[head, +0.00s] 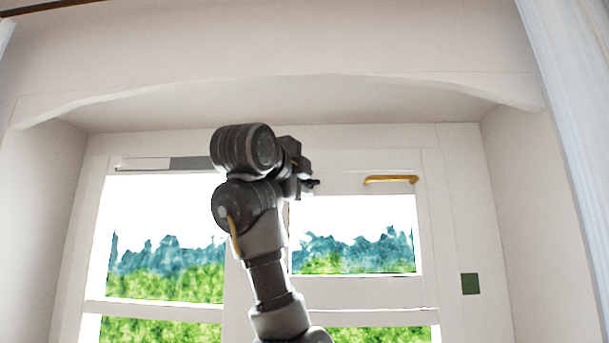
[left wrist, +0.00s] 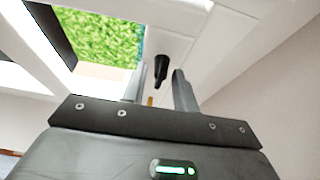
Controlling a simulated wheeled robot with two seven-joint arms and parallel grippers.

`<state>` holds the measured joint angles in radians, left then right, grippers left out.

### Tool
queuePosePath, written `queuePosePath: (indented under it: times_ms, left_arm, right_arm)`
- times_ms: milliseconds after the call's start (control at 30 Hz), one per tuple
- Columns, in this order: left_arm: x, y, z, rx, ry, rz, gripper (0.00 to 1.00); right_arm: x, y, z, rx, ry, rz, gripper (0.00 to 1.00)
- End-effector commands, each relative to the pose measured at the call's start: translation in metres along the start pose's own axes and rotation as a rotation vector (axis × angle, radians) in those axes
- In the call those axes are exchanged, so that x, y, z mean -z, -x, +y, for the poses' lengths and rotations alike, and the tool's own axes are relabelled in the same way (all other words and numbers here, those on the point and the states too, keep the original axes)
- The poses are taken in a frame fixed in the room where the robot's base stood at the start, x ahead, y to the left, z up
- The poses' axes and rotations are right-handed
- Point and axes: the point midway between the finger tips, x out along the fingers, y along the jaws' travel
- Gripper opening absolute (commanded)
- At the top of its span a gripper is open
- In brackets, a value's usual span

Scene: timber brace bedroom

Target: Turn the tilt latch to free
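A small dark latch-like knob (left wrist: 161,68) stands out from the white window frame in the left wrist view. It shows between the two grey fingers of my left gripper (left wrist: 160,90), which are apart. I cannot tell if either finger touches it. In the head view my left gripper (head: 303,180) is at the upper rail of the right window sash, with a small dark tip (head: 314,182) beside it, probably the same knob. My arm hides part of the middle post. My right gripper is not in view.
A brass-coloured handle (head: 390,179) sits on the upper rail to the right of the gripper. A grey and white bar (head: 170,163) runs along the upper left. The recess walls stand at both sides.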

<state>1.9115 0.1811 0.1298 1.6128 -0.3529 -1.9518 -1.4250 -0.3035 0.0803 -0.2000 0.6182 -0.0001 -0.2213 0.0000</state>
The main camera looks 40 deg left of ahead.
Motion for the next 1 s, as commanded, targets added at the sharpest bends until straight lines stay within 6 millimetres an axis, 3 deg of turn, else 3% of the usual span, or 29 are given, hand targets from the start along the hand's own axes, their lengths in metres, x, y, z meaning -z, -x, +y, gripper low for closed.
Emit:
queuePosePath:
  times_ms: [133,367,667,1000]
  left_arm:
    - [0.000,0.000,0.000,0.001,0.000,0.000,0.28]
    - [0.000,0.000,0.000,0.001,0.000,0.000,0.00]
    - [0.000,0.000,0.001,0.005,0.011,0.000,0.00]
    - [0.000,0.001,0.007,0.070,0.164,0.000,0.00]
  right_arm:
    - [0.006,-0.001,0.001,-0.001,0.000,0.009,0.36]
    - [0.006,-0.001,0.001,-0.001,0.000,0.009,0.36]
    - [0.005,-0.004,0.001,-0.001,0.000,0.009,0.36]
    - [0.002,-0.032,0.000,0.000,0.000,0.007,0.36]
